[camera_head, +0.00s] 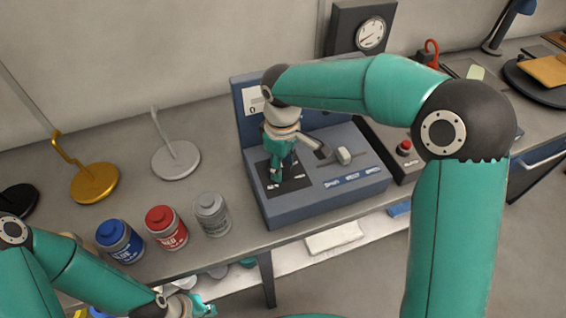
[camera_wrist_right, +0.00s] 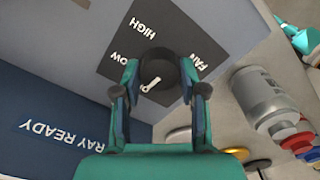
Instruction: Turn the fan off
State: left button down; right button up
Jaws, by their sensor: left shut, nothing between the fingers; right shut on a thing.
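The fan knob (camera_wrist_right: 158,70) is a dark round dial on a black plate (camera_wrist_right: 118,62) marked FAN, HIGH and LOW, with another label partly covered. Its white pointer slants down and left in the right wrist view, toward the partly covered label. My right gripper (camera_wrist_right: 160,88) is shut on the knob, with one finger on each side. In the head view my right gripper (camera_head: 283,168) reaches down onto the plate of the blue-grey console (camera_head: 310,200) and hides the knob. My left gripper (camera_head: 203,306) is shut and empty at the bottom edge, away from the console.
A blue jar (camera_head: 120,241), a red jar (camera_head: 166,228) and a grey jar (camera_head: 212,214) stand left of the console. Beside the knob are a lever (camera_head: 344,156) and a grey handle (camera_head: 316,148).

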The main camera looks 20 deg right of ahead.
aim_at(282, 167)
jog(key=shift+w+r+n, duration=0.1)
jog(key=shift+n, duration=0.5)
jog(key=o, duration=1.1)
jog(key=shift+o, duration=0.2)
notch_tip(282, 167, up, 12)
